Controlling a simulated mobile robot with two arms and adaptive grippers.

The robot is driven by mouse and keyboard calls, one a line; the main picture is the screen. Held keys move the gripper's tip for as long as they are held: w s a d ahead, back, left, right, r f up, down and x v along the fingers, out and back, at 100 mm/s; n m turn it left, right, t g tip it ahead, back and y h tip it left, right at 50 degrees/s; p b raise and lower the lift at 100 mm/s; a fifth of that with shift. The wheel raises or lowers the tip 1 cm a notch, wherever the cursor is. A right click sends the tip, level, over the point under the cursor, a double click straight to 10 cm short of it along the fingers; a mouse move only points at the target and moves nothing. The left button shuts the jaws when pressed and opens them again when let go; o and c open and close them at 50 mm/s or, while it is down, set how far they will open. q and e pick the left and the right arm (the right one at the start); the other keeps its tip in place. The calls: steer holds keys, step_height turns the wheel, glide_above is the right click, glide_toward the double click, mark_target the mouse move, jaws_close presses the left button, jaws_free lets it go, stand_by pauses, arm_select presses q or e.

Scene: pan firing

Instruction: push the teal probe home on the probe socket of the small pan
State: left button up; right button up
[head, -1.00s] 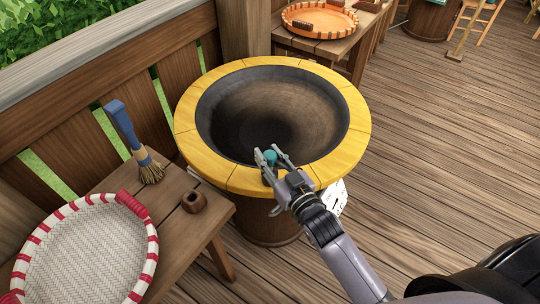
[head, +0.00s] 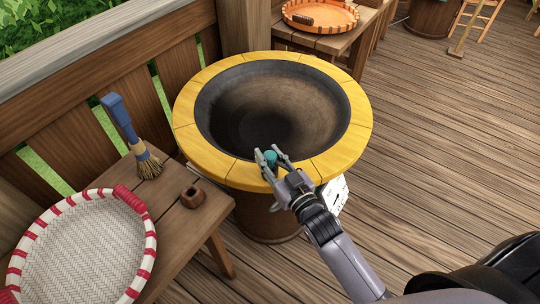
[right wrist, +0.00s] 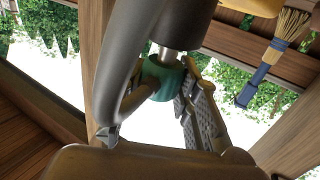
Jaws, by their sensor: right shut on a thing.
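The small pan, a dark bowl with a yellow rim (head: 350,153), stands in the middle of the head view. My right gripper (head: 271,152) is at its near rim, shut on the teal probe (head: 271,158). In the right wrist view the teal probe (right wrist: 163,78) sits between the fingers. A bright metal shaft (right wrist: 167,51) shows between the probe and a dark grey cylinder (right wrist: 183,18), which may be the probe socket. A stretch of shaft is bare there, so the probe and cylinder are apart. My left gripper is out of view.
A wooden bench (head: 197,222) at left holds a blue-handled brush (head: 130,135), a pipe-like brown piece (head: 193,196) and a red-and-white rimmed woven tray (head: 85,240). An orange tray (head: 320,15) lies on a table behind.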

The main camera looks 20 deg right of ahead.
steer(key=shift+f+b, duration=0.45)
steer(key=shift+f, duration=0.3)
steer(key=o, duration=1.3)
steer(key=shift+c, duration=0.2)
steer(key=v, duration=1.2)
